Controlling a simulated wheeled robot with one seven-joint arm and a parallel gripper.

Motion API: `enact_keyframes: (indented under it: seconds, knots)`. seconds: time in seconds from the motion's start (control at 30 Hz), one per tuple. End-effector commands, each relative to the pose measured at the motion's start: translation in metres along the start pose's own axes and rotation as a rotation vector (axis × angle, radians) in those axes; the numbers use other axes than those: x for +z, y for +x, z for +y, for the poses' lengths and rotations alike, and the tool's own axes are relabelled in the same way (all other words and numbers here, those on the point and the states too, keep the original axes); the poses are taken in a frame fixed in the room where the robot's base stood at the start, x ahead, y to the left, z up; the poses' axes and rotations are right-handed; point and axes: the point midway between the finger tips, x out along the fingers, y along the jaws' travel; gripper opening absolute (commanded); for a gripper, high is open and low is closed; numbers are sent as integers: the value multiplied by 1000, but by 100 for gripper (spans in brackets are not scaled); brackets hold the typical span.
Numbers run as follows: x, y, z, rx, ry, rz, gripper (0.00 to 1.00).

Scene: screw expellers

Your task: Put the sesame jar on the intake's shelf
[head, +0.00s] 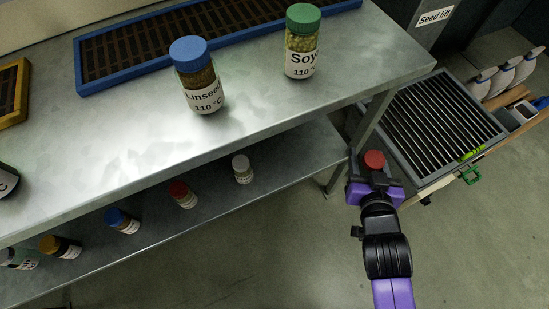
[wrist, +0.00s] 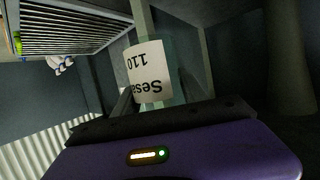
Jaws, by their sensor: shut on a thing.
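My gripper (head: 376,185) is shut on the sesame jar, to the right of the steel bench's end. In the head view only the jar's red lid (head: 374,159) shows clearly above the gripper. In the wrist view the jar's white label (wrist: 147,72) reads "Sesa" and "110", upside down in the picture. A slatted metal grate (head: 440,118) in a grey frame stands just beyond and right of my gripper, below a "Seed lift" sign (head: 434,18). The grate also shows at the upper left of the wrist view (wrist: 75,22). I cannot tell which part is the intake's shelf.
A linseed jar (head: 198,78) with a blue lid and a soy jar (head: 301,45) with a green lid stand on the bench top (head: 130,150). Several small jars stand on its lower shelf (head: 290,155). The bench leg (head: 370,125) is close to my gripper.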

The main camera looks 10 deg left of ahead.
Motion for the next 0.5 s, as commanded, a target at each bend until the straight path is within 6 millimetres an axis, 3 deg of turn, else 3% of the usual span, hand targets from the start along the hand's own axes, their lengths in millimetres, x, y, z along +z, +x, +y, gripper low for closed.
enact_keyframes:
  seconds: [0.03,0.17,0.5]
  knots:
    - [11,11,-10,-9,1,4,0]
    - [8,35,-52,-41,-2,7,0]
    - [-64,74,-174,-133,-38,9,0]
